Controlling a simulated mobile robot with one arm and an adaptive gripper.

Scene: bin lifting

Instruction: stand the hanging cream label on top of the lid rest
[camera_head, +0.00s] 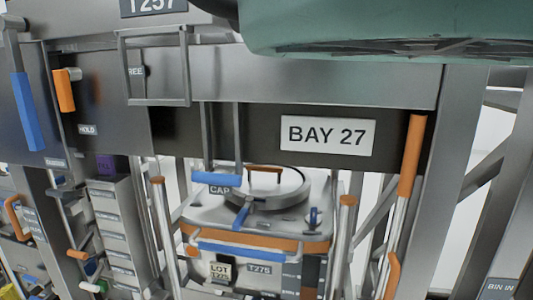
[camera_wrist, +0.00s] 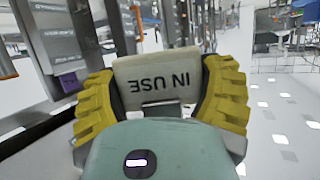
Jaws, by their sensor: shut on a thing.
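The cream label (camera_wrist: 158,66) reads IN USE, upside down in the wrist view. My gripper (camera_wrist: 160,82) has its two yellow ribbed fingers closed on the label's left and right sides. Something grey, partly hidden, shows below the label between the fingers. In the head view neither the label nor my fingers show. A bin (camera_head: 220,215) with a round grey lid (camera_head: 286,190) and an orange handle stands low in the middle of that view. I cannot tell which part is the lid rest.
A BAY 27 sign (camera_head: 327,136) is on a dark crossbeam above the bin. Blue and orange bars and steel posts crowd around it. A blue-ended hanging bracket (camera_head: 216,179) is in front of the lid. In the wrist view, open pale floor (camera_wrist: 285,125) lies at right.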

